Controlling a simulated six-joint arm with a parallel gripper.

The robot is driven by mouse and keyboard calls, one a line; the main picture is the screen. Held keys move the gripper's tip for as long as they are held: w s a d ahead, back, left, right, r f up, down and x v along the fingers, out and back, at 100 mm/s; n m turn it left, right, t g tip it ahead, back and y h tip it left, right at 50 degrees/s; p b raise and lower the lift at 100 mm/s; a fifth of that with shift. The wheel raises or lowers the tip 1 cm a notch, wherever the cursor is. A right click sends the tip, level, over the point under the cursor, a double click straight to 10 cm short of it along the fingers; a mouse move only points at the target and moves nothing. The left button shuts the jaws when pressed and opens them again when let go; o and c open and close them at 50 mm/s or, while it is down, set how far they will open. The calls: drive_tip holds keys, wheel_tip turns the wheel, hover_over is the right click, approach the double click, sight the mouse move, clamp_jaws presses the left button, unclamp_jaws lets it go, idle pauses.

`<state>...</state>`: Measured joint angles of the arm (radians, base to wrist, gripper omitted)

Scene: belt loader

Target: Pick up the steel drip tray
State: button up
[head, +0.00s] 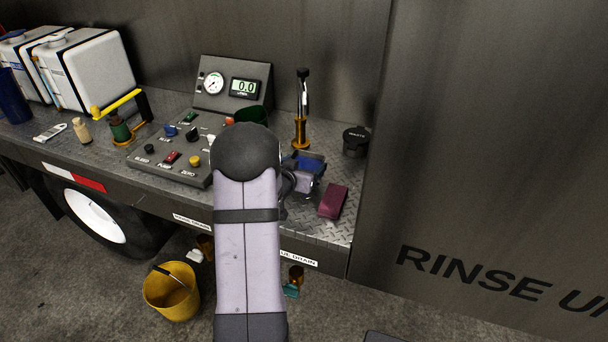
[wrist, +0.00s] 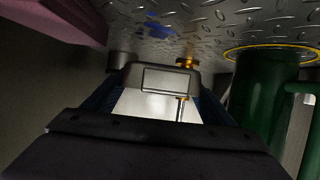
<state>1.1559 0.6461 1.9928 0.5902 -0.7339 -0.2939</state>
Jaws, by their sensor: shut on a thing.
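In the wrist view, a grey metal piece with rounded corners (wrist: 165,78) sits between the blue-sided fingers of my gripper (wrist: 158,98). It appears to be the steel drip tray; only its near face shows. My gripper is shut on it, close above the diamond-plate deck. In the head view, my gripper (head: 303,176) is low at the right part of the deck, partly behind my arm. The tray cannot be made out clearly there, and I cannot tell whether it still touches the deck.
A maroon block (head: 333,201) lies right of my gripper. A brass valve with an upright lever (head: 301,125) and a black canister (head: 356,141) stand behind. A green mug (wrist: 262,100) stands close by; my arm partly hides the control panel (head: 165,158). A wall rises at right.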

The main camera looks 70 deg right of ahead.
wheel_tip(320, 180, up, 14)
drive_tip(key=p, duration=0.1)
drive_tip(key=shift+f, duration=0.15)
idle(0.4)
drive_tip(key=a+p, duration=0.2)
drive_tip(key=a, duration=1.1)
idle(0.8)
idle(0.4)
